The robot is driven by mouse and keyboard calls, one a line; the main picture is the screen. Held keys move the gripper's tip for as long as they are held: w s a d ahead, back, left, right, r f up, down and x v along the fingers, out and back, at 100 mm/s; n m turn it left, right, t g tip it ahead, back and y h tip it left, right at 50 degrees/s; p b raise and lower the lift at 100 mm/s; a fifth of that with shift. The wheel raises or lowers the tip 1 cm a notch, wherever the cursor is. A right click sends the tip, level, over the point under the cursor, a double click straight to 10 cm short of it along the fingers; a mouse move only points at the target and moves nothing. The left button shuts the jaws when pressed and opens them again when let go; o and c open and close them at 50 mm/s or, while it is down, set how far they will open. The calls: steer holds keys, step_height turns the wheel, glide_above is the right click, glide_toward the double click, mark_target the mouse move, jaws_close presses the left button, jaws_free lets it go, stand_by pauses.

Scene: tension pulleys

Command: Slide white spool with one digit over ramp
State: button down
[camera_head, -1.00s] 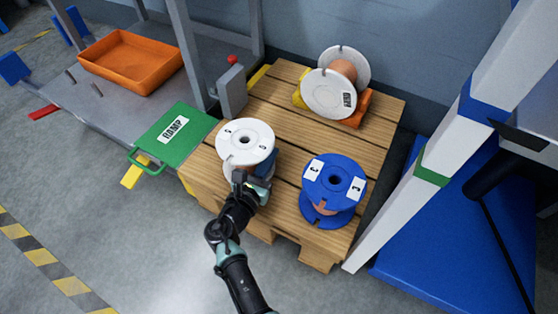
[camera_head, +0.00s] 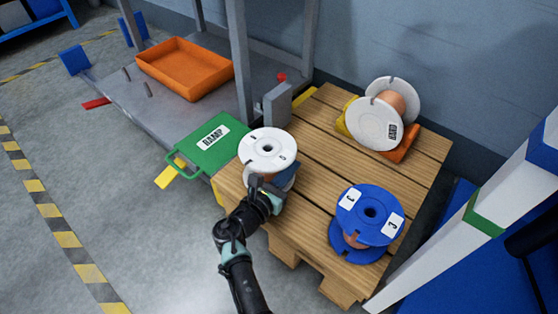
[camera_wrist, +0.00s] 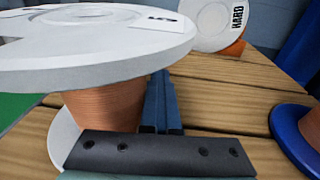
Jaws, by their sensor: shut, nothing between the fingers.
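The white spool (camera_head: 252,153) stands upright at the pallet's left edge, and its top flange overlaps the ramp's right end in the head view. In the wrist view its white flange (camera_wrist: 60,62) and copper winding (camera_wrist: 108,112) fill the left. My gripper (camera_head: 277,188) is at the spool's near right side. Its fingers (camera_wrist: 162,105) are shut and empty, beside the winding below the top flange; I cannot tell whether they touch. The green ramp (camera_head: 195,160), labelled RAMP, joins the pallet (camera_head: 315,150) to the grey platform (camera_head: 130,100).
A blue spool (camera_head: 349,208) stands at the pallet's front right. Another white spool lies on its side (camera_head: 370,125) at the back, between yellow and orange chocks. A grey post (camera_head: 277,105) stands by the ramp. An orange tray (camera_head: 190,85) sits on the platform.

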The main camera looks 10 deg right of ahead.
steer(key=shift+w+a, duration=1)
steer(key=shift+w, duration=0.25)
steer(key=shift+w+a, duration=0.95)
steer(key=shift+w, duration=0.3)
